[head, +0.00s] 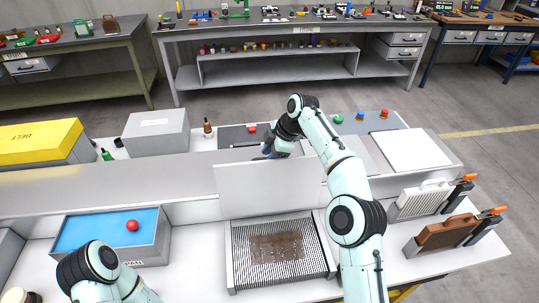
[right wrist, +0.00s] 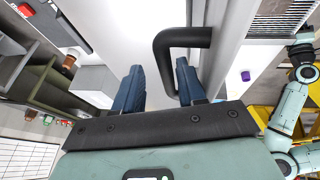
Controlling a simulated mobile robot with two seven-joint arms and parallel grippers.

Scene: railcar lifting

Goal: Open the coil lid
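The coil lid (head: 262,188) is a plain pale panel standing raised at the back of the coil box. Below it, the ribbed grey coil (head: 305,266) lies exposed, with a brown dirty patch (head: 277,246) in its middle. My right gripper (head: 268,150) is at the lid's upper edge, partly hidden by its own arm. In the right wrist view, its two blue fingers (right wrist: 158,88) are spread apart. A black bent handle (right wrist: 182,38) on the pale panel lies just beyond them, partly behind the right finger. My left arm shows at the bottom left; its gripper is not visible.
A blue-topped tray (head: 80,232) with a red ball (head: 132,225) stands left of the coil. A yellow box (head: 38,140) and a grey box (head: 155,131) stand behind. Brushes with orange-tipped handles (head: 448,232) stand at the right.

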